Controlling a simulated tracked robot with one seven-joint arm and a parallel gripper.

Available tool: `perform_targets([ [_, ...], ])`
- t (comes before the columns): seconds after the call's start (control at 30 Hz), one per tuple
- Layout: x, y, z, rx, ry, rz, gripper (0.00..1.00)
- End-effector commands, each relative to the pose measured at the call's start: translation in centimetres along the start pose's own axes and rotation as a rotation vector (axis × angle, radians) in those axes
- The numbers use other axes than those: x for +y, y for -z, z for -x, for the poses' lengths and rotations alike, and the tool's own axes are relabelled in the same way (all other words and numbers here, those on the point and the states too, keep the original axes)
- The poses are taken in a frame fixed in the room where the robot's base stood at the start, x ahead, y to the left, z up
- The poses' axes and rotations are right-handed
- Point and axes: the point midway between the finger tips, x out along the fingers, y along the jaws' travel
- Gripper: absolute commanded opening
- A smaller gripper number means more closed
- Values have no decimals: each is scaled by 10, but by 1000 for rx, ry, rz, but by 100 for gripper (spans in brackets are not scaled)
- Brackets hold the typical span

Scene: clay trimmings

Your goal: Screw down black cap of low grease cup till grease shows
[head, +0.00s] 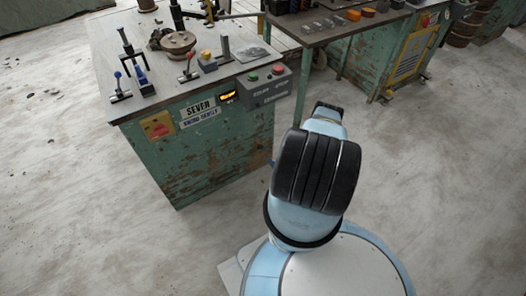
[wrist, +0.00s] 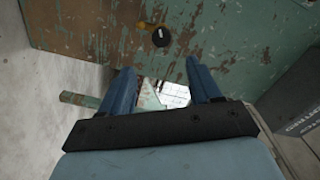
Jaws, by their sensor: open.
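In the wrist view a round black cap (wrist: 161,37) with a small pale mark stands out from the worn green panel (wrist: 240,35). A small yellowish part (wrist: 143,26) shows just to its upper left. The cap appears to belong to the low grease cup; I cannot see its body or any grease. My gripper (wrist: 160,66) is open, its two blue fingers apart with no cap between them. The cap lies beyond the fingertips, roughly centred between them in the picture. In the head view my arm hides the gripper, and I cannot make out the cap.
In the head view a green machine cabinet (head: 225,150) with levers on top stands at the left. A grey button box (head: 266,87) juts from its corner. A second bench (head: 340,26) stands behind. A dark grey box (wrist: 296,105) is at the right in the wrist view. Floor at left is clear.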

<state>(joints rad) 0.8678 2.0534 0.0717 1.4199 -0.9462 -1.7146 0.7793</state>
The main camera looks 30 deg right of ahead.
Motion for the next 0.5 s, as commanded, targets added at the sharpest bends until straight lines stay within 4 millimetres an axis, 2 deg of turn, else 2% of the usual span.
perform_targets([
  [0.2,-2,-1,0,0,3,214,63],
  [0.37,-2,-1,-7,1,4,245,63],
  [0.5,-2,-1,-24,1,3,243,63],
])
